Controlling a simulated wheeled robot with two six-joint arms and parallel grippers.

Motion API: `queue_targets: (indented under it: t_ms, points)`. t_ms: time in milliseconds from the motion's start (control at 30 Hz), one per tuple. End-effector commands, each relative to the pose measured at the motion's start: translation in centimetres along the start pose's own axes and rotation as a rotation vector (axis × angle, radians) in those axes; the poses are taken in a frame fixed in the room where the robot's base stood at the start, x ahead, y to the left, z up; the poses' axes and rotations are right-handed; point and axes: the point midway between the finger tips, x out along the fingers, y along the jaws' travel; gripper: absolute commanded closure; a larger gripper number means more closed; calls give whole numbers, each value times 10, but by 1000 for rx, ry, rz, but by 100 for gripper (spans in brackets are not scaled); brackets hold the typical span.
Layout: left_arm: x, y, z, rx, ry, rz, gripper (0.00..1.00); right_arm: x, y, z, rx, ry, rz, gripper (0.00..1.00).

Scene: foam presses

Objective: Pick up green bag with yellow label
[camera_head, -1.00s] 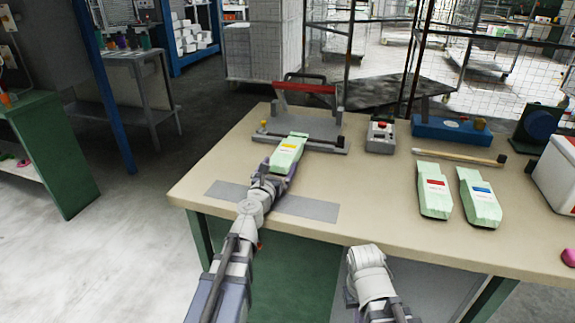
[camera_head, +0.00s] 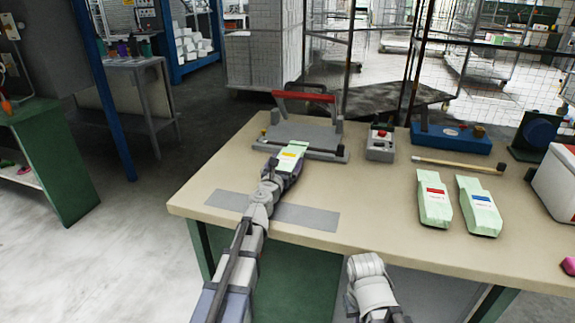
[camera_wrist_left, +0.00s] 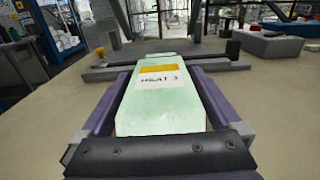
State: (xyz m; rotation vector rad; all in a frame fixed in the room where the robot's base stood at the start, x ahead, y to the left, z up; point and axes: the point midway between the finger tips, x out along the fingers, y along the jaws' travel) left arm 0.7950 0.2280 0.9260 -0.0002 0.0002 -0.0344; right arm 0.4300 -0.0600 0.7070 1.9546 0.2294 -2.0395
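The green bag with the yellow label (camera_head: 291,153) lies on the table just in front of the grey press (camera_head: 300,134). In the left wrist view the bag (camera_wrist_left: 160,108) shows its white label with a yellow band. My left gripper (camera_head: 288,167) reaches over the table with its purple fingers on both sides of the bag. In the wrist view the fingers (camera_wrist_left: 163,95) run close along the bag's sides and look open; contact is hard to tell.
Two other green bags, one with a red label (camera_head: 434,199) and one with a blue label (camera_head: 480,206), lie to the right. A grey box with a red button (camera_head: 381,144), a blue device (camera_head: 451,137) and a wooden stick (camera_head: 455,164) lie behind. A grey strip (camera_head: 305,216) marks the front left.

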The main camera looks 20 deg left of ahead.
Motion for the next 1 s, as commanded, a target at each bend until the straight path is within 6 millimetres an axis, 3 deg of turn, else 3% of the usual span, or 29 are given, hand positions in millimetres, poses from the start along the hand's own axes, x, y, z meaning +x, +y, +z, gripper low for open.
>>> queue_targets:
  t_ms: [67, 633, 1000]
  points:
    - [0, 0, 0, 0, 0, 0, 12, 0, 0, 0, 0, 0, 0, 100]
    - [0, 0, 0, 0, 0, 0, 76, 0, 0, 0, 0, 0, 0, 100]
    - [0, 0, 10, 0, 0, 0, 77, -10, 1, 1, 0, 0, 0, 100]
